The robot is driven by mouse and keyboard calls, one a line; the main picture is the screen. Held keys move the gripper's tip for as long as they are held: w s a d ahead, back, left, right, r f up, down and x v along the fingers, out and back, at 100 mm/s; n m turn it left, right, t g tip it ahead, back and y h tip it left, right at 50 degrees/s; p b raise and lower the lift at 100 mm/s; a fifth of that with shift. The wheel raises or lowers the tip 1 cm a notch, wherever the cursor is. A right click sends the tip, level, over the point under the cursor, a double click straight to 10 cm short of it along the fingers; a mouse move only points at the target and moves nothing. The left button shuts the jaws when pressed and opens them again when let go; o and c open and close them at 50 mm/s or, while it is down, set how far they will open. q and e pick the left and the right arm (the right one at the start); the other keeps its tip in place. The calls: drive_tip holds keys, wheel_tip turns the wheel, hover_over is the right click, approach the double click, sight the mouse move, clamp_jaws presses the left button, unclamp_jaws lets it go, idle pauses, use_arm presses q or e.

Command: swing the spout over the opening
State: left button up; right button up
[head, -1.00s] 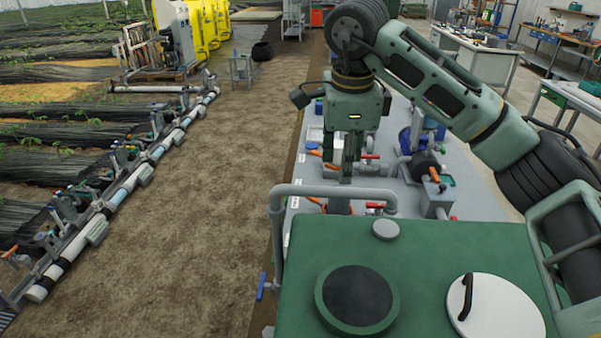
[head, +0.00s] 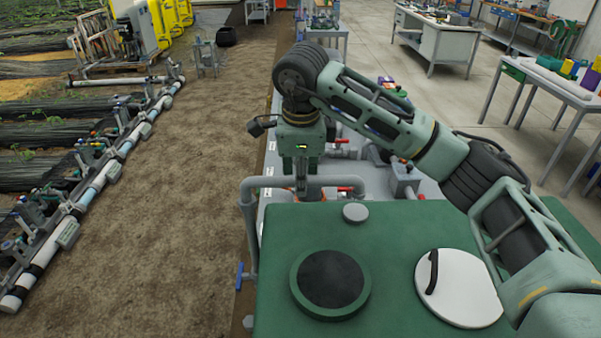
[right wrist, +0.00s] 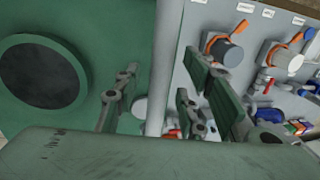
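In the head view, a grey pipe spout (head: 272,184) rises at the left of the green tank and runs across its back edge. The round dark opening (head: 331,279) is in the tank top, in front of the spout. It also shows at the left of the right wrist view (right wrist: 43,72). My right gripper (head: 301,172) points down at the spout's horizontal run; its tips are partly hidden there. In the right wrist view, my right gripper's fingers (right wrist: 165,90) are spread, with a light grey band, apparently the pipe, between them. Contact cannot be told. My left gripper is out of view.
The green tank (head: 390,235) fills the foreground. A white lid with a black handle (head: 462,288) lies on its right side. A small grey cap (head: 355,212) sits near the spout. A blue-handled valve (head: 240,275) is at the left. Valves with orange handles (right wrist: 222,50) stand beyond.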

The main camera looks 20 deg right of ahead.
drive_tip(key=shift+c, duration=0.2)
clamp_jaws()
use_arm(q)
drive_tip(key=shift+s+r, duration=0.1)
use_arm(e)
drive_tip(key=shift+w, duration=0.1)
